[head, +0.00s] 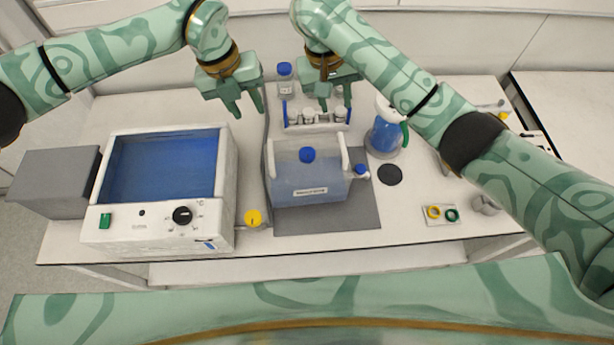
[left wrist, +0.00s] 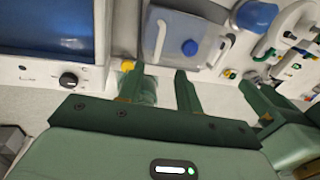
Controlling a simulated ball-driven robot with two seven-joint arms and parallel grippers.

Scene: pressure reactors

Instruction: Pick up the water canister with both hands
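The water canister (head: 308,188) is a translucent box with bluish water, a blue cap, a front label and white handles at its left and right sides. It stands upright on a dark grey mat (head: 350,218). It also shows in the left wrist view (left wrist: 170,30). My left gripper (head: 248,112) is open and empty, behind and to the left of the canister. Its two fingers are spread apart in the left wrist view (left wrist: 157,82). My right gripper (head: 335,105) is open and empty behind the canister, over the bottle rack. Neither gripper touches the canister.
A water bath (head: 160,235) with blue water stands left of the mat. A bottle rack (head: 316,127) is close behind the canister. A blue wash bottle (head: 383,138) and a black disc (head: 390,175) are to the right. A yellow knob (head: 253,218) is front left.

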